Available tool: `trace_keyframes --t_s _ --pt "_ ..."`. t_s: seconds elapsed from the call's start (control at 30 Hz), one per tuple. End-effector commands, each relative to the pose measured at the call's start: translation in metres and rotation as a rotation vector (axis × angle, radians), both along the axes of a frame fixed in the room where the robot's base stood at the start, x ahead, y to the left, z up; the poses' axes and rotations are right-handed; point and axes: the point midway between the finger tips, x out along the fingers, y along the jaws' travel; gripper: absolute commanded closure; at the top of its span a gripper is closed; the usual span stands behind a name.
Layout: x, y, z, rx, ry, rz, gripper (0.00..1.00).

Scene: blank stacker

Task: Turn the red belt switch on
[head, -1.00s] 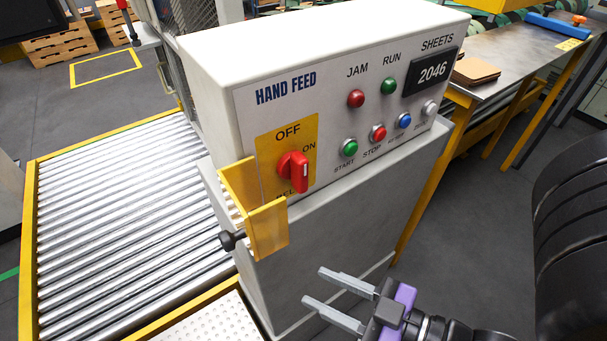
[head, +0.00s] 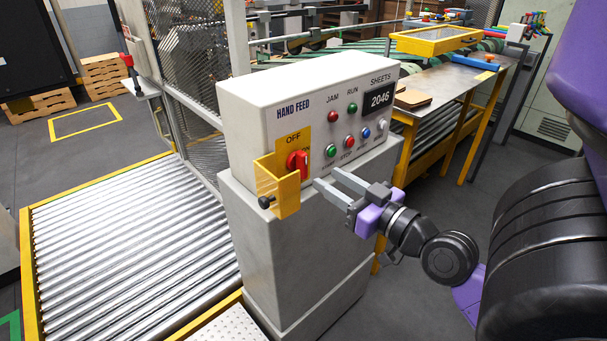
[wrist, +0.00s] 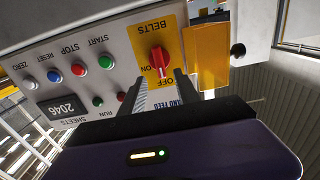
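The red belt switch (head: 297,163) is a rotary knob on a yellow plate on the front of the hand feed box. In the wrist view the knob (wrist: 160,60) shows with the words BELTS, ON and OFF around it; its handle lies toward OFF. My gripper (head: 327,178) is open, its two grey fingers just right of the knob in the head view. In the wrist view my gripper (wrist: 161,80) has its fingertips apart, pointing at the knob. I cannot tell whether a finger touches it. The ON label is partly hidden in the head view.
A yellow guard (head: 284,195) with a black knob (head: 266,202) stands out beside the switch. Start (head: 331,150), stop (head: 349,141) and other buttons sit close to the right. A roller conveyor (head: 130,250) lies left. A metal table (head: 450,80) stands behind right.

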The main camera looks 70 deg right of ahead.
Motion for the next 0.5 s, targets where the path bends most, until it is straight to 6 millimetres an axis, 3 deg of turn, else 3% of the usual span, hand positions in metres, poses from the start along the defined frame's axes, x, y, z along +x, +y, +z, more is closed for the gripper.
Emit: trace_keyframes --t_s 0.5 --pt "0.047 -0.028 0.003 -0.004 0.0 0.001 0.62"
